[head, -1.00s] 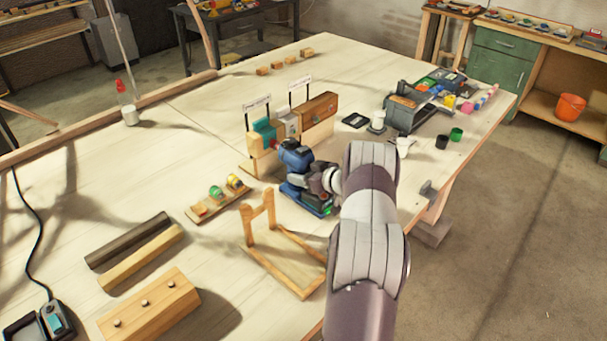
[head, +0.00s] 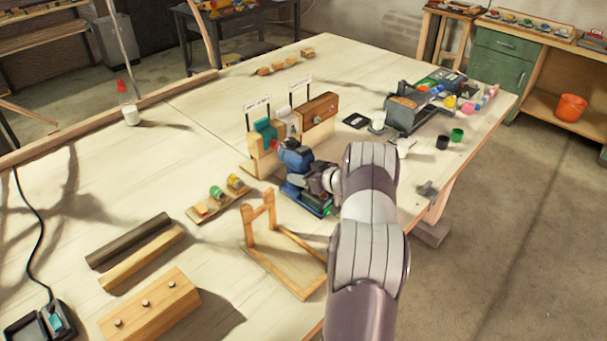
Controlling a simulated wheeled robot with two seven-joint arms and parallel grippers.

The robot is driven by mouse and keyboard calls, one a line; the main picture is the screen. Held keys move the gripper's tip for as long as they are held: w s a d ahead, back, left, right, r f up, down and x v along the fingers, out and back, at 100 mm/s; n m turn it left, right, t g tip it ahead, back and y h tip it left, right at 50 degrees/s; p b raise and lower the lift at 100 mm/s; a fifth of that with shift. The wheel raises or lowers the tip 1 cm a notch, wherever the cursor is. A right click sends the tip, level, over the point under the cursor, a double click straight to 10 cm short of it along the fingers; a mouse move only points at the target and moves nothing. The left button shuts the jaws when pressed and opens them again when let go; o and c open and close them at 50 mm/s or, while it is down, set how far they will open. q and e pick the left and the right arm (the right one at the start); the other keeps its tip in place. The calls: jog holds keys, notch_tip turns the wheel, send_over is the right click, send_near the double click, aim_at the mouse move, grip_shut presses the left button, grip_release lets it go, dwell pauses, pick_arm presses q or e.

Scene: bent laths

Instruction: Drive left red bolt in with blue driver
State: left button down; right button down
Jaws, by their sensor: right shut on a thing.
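My right gripper (head: 326,180) is shut on the blue driver (head: 294,160). The driver's nose points left, toward the wooden stand with a teal piece (head: 266,131) on it. The driver's head is close against the front of this stand; I cannot tell whether the bit touches the bolt. The left red bolt is hidden or too small to make out behind the driver's nose. A brown wooden block (head: 319,109) sits to the right on the same stand. Two small label signs stand behind. My left gripper is not in view.
A wooden frame (head: 278,252) stands just in front of the driver. A strip with coloured pieces (head: 218,198) lies left of it. A grey tool box (head: 405,112) and small cups are at the right. Laths and a bolted block (head: 150,305) lie front left.

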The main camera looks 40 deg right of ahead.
jog(key=shift+r, duration=0.3)
jog(key=shift+s+d+p, duration=0.15)
jog(key=shift+s+p, duration=0.45)
jog(key=shift+s, duration=0.95)
jog(key=shift+r+p, duration=1.95)
jog(key=shift+r, duration=0.1)
jog(key=shift+f, duration=0.1)
